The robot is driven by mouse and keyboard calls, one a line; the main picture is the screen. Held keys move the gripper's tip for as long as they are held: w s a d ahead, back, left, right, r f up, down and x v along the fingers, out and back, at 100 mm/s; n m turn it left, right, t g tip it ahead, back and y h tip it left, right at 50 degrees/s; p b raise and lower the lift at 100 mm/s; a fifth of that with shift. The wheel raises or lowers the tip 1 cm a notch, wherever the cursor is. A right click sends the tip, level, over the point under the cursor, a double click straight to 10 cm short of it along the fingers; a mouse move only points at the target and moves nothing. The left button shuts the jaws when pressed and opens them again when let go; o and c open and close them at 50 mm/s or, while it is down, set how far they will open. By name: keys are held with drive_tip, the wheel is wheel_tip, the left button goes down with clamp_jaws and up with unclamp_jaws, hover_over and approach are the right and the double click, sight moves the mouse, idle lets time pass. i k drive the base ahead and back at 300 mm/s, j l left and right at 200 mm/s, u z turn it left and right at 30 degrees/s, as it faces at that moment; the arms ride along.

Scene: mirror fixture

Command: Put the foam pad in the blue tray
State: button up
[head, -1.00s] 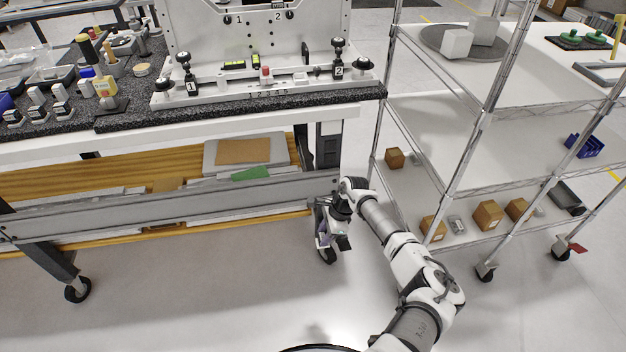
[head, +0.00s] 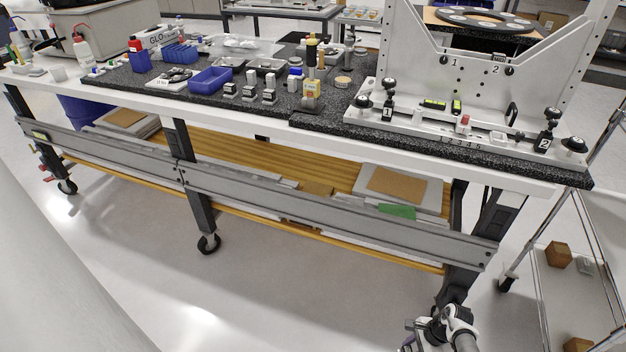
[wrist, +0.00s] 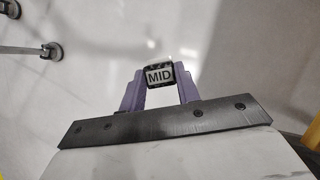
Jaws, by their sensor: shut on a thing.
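My gripper (wrist: 160,92) is shut on a small dark block with a white label reading MID (wrist: 159,76). The block sits between the purple fingertips, above the pale floor. I cannot tell from its look whether this block is the foam pad. In the head view my gripper (head: 418,336) is at the bottom edge, low beside the bench's right end, and the block is not clear there. A blue tray (head: 211,80) lies on the dark bench top, left of several small grey-and-white blocks (head: 249,91). It is far from my gripper.
The mirror fixture (head: 470,132) stands on the bench's right part. A yellow-and-black tool (head: 311,85) stands right of the small blocks. Blue bins (head: 180,54) stand farther back. A wire shelf with boxes (head: 558,254) is at right. The floor (head: 290,310) before the bench is clear.

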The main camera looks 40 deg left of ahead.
sight(206, 89)
drive_tip(key=k+j, duration=0.1)
drive_tip(key=j, duration=2.55)
drive_tip(key=k+u, duration=0.05)
